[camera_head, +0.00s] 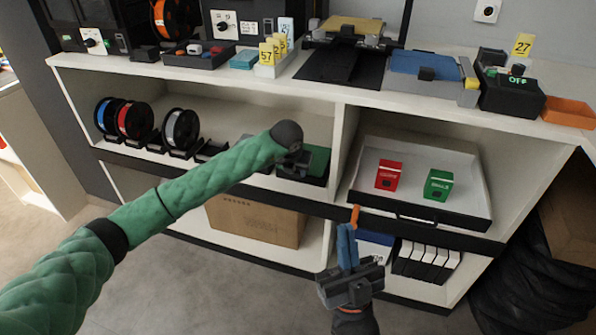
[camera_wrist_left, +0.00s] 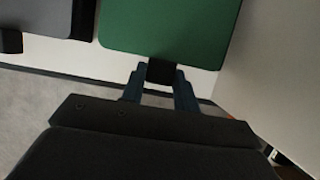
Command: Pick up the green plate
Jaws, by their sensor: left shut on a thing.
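The green plate (camera_head: 318,160) sits in the middle shelf bay, at the left of the divider, on a dark base. In the left wrist view the plate (camera_wrist_left: 170,28) fills the top middle, with a small black tab (camera_wrist_left: 160,71) at its near edge. My left gripper (camera_head: 296,160) is at the plate's near left side, partly hidden by my arm. In the left wrist view its blue fingers (camera_wrist_left: 160,88) are shut on the black tab. My right gripper (camera_head: 347,232) points up in front of the lower shelf, apart from the plate.
A white tray (camera_head: 472,207) with a red box (camera_head: 389,175) and a green box (camera_head: 438,185) stands right of the divider (camera_head: 338,150). Spools (camera_head: 181,130) stand at the left. A cardboard carton (camera_head: 255,220) is below. The floor in front is clear.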

